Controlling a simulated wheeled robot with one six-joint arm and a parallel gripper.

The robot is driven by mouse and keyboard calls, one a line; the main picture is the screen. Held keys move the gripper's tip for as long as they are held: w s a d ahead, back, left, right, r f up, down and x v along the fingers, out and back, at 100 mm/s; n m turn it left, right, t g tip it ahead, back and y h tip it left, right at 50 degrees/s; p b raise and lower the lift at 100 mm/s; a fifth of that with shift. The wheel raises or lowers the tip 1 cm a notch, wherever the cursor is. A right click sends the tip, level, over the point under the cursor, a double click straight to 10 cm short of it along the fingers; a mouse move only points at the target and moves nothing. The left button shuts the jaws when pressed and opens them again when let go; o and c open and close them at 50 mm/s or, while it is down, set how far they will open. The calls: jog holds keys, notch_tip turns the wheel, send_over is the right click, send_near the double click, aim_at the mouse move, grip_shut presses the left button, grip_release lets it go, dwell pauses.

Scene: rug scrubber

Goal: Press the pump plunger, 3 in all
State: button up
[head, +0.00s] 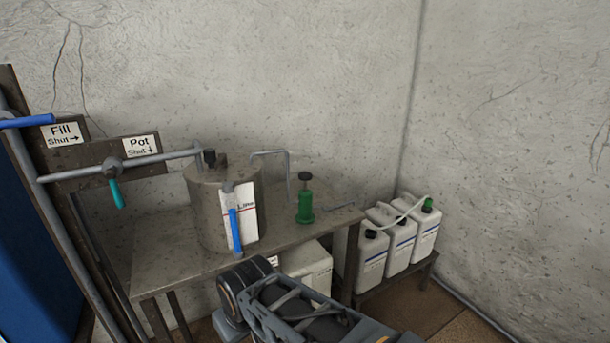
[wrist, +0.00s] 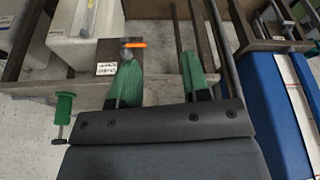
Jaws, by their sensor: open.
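The pump (head: 305,208) is a small green body with a black plunger knob (head: 305,176) on top, standing upright on the bench to the right of the metal pot. The knob sits a short way above the green body. In the wrist view, which looks upside down, the green pump (wrist: 64,108) is at the left edge with its dark knob end lower down. My gripper (wrist: 158,68) is open, its two green-padded fingers apart with nothing held between them. The pump is off to the side of the fingers, not touching them. The head view shows my arm low in the middle, fingertips hidden.
The bench (head: 165,265) carries a metal pot (head: 205,215) with a blue-handled lever in front and a bent pipe. Valve pipes with Fill and Pot labels (head: 140,146) are at left. White jugs (head: 400,240) stand on a low stand at right. Air above the pump is clear.

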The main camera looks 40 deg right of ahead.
grip_shut()
dwell(1.5)
